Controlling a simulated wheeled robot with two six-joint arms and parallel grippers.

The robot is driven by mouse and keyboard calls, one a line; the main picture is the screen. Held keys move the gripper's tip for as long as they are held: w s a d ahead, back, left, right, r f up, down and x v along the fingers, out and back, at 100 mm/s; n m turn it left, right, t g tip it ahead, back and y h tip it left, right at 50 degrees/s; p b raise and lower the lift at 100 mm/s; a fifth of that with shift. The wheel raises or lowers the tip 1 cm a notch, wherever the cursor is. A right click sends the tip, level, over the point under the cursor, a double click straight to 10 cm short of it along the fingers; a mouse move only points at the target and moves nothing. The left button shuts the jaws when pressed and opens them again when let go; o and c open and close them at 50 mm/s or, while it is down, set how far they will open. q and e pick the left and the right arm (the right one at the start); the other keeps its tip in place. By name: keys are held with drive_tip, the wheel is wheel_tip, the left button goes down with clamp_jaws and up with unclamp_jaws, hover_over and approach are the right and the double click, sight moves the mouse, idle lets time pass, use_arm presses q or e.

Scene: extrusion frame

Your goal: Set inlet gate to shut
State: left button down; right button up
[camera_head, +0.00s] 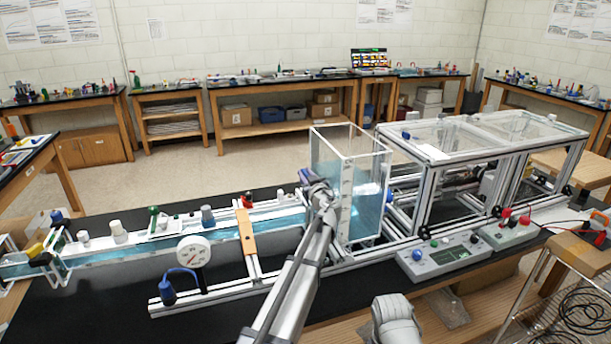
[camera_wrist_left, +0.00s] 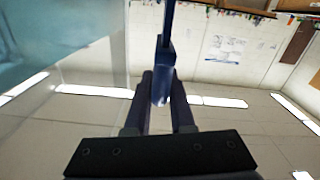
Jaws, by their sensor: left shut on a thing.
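My left gripper (camera_head: 318,186) reaches the end of the water channel beside the clear tank (camera_head: 350,185). In the left wrist view its two dark fingers (camera_wrist_left: 160,95) are shut on a blue handle (camera_wrist_left: 163,62), with a thin blue bar rising from it. A small blue part (camera_head: 305,177) shows at the gripper's left in the head view; it looks like the top of the inlet gate. The gate's lower part is hidden behind my gripper and arm, so I cannot tell how far it stands open. My right gripper is not in view.
The water channel (camera_head: 180,250) runs left from the tank, with a dial gauge (camera_head: 194,252) and an orange crosspiece (camera_head: 247,232). A metal-framed clear enclosure (camera_head: 470,140) stands right of the tank. A grey control box (camera_head: 443,255) sits at the front right. Black bench top is bare at front left.

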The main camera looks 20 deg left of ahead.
use_arm(q)
drive_tip(key=shift+d+f, duration=0.1)
idle(0.7)
wheel_tip(320, 180, down, 5)
drive_tip(key=b, duration=0.5)
drive_tip(key=shift+f, duration=0.15)
drive_tip(key=shift+s, duration=0.1)
drive_tip(key=c, duration=0.8)
unclamp_jaws()
drive_tip(key=v, duration=0.7)
drive_tip(key=shift+s+d, duration=0.2)
drive_tip(key=shift+s, duration=0.1)
